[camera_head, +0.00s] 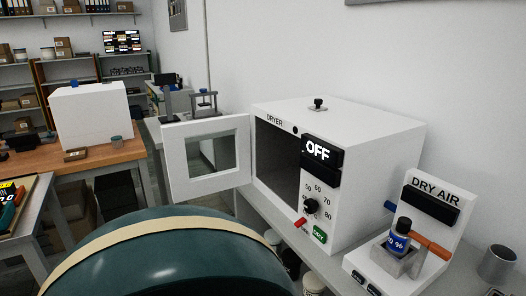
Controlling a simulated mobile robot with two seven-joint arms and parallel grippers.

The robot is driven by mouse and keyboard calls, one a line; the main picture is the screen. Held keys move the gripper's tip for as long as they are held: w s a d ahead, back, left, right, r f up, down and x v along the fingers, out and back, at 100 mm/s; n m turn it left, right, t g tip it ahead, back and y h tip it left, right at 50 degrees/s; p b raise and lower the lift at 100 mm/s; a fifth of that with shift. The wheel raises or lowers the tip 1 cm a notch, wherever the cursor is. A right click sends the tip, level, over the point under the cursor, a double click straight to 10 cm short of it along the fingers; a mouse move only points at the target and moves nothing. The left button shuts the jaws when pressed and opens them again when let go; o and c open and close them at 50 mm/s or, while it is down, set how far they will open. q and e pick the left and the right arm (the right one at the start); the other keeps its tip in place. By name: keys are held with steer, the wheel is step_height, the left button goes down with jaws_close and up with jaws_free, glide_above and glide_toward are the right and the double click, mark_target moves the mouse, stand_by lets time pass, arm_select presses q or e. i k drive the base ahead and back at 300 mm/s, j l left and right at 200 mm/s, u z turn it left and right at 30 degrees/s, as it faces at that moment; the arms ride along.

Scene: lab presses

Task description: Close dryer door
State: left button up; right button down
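The white dryer (372,135) stands on a bench at the middle right. Its label reads DRYER and its display reads OFF. The dryer door (178,183), a white frame around a window, is open and swung out to the left of the dark chamber opening (277,160). The door's right edge meets the left side of the opening. The chamber interior is dark and I see nothing clearly inside it. Neither of my grippers is in view.
A DRY AIR unit (436,190) with a blue-labelled bottle (401,236) stands right of the dryer. A grey cup (497,263) is at the far right. A large dark green rounded surface (185,262), unclear what, fills the foreground below the door. A wooden table (105,155) stands behind left.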

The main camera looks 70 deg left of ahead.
mark_target(182, 188)
steer(key=u, duration=1.65)
